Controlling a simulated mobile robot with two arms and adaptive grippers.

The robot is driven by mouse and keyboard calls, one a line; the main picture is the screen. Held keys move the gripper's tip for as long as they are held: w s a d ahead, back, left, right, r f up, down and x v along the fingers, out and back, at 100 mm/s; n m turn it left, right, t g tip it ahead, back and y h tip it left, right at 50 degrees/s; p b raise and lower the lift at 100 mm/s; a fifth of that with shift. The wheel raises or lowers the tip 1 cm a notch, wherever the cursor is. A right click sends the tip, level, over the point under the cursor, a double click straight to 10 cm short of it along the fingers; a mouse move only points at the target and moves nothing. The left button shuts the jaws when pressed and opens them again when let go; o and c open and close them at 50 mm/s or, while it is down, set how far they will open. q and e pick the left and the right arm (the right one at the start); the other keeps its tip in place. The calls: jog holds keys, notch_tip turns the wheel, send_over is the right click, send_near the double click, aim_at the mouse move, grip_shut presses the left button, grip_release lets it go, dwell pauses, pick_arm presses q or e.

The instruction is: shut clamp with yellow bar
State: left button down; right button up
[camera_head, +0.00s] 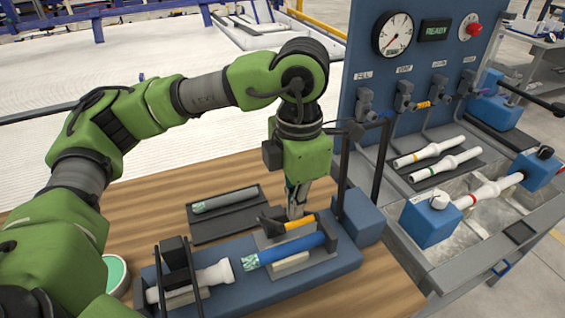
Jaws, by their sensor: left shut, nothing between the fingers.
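My left gripper (297,201) points down over the right half of a blue fixture (330,275) on the wooden table. Its fingers are together, at or just above the yellow bar (300,223) of the clamp; I cannot tell whether they touch it. The yellow bar lies along the back side of a blue pipe (285,249), which rests in the right holder. A white pipe piece (212,276) lies in the left holder under a dark clamp (176,262). A gap separates the two pipes. My right gripper is not in view.
A dark tray (235,222) with a grey pipe (224,200) lies behind the fixture. Dark upright posts (379,165) stand at the fixture's right end. A blue panel (425,70) with gauges and valves rises behind a metal sink bench with white pipes (430,151).

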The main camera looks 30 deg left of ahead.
aim_at(300, 223)
pick_arm(q)
jog(key=shift+s+d+f, duration=0.35)
jog(key=shift+d, duration=0.1)
jog(key=shift+f+b, duration=0.1)
jog(key=shift+b, duration=0.2)
jog(key=shift+s+d+f+b, duration=0.4)
jog(key=shift+f+b, duration=0.25)
jog(key=shift+s+d+f, duration=0.1)
jog(key=shift+s+d, duration=0.15)
